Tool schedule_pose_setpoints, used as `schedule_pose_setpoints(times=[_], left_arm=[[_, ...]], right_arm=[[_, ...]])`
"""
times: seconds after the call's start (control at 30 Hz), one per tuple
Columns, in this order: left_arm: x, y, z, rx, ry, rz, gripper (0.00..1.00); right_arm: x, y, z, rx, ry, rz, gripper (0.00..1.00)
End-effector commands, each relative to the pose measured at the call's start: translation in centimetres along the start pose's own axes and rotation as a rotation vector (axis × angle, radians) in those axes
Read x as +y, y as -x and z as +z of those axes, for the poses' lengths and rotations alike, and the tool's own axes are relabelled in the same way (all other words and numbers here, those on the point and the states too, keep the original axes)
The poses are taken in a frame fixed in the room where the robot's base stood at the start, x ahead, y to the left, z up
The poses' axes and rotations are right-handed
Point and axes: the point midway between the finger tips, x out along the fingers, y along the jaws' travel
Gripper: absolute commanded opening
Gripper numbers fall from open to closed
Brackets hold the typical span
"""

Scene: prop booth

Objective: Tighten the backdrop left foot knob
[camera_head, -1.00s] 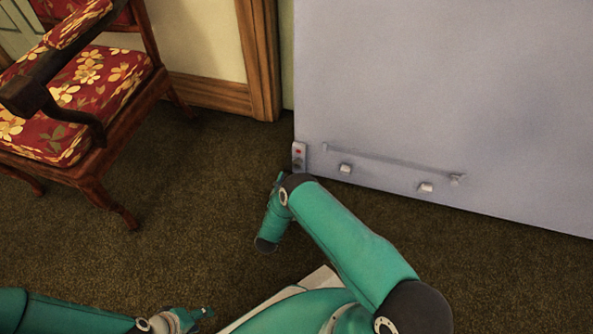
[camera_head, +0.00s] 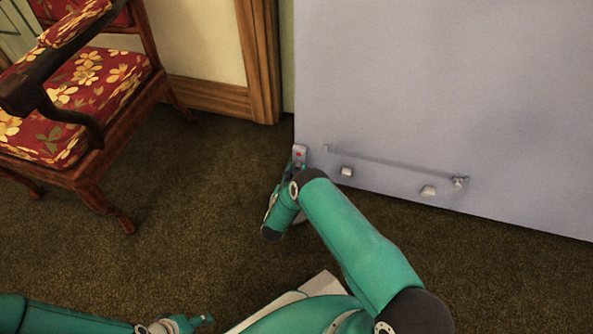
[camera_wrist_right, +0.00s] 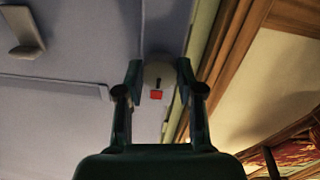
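The backdrop (camera_head: 430,90) is a large pale grey-blue panel. At its lower left corner is a small grey plate (camera_head: 299,152) with a red mark. The pale rounded foot knob (camera_wrist_right: 157,73) with a dark line shows in the right wrist view, beside the red square (camera_wrist_right: 156,95). My right gripper (camera_wrist_right: 159,72) is open, one finger on each side of the knob, with narrow gaps; I cannot tell how deep they reach.
A red floral armchair (camera_head: 75,110) stands at the left. A wooden door frame (camera_head: 258,60) is just left of the backdrop. A thin rail (camera_head: 390,164) and two pale blocks (camera_head: 346,171) (camera_head: 428,190) sit low on the backdrop. Dark carpet (camera_head: 190,220) is clear between.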

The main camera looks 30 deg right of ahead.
Motion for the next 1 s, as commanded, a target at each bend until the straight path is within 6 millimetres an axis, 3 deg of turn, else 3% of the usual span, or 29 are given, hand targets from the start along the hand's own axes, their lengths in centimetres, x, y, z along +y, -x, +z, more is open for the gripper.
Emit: schedule_pose_setpoints(times=[0.1,0.53,1.0], left_arm=[[-0.04,0.01,-0.04,0.001,0.002,0.000,0.47],[0.07,0.19,0.00,0.000,0.000,0.000,0.47],[0.32,0.90,0.00,0.000,0.000,0.000,0.47]], right_arm=[[0.36,-0.52,0.07,-0.001,-0.001,-0.001,0.02],[-0.08,0.08,-0.04,-0.004,-0.089,-0.004,0.02],[-0.07,0.26,-0.03,-0.021,-0.470,-0.009,0.02]])
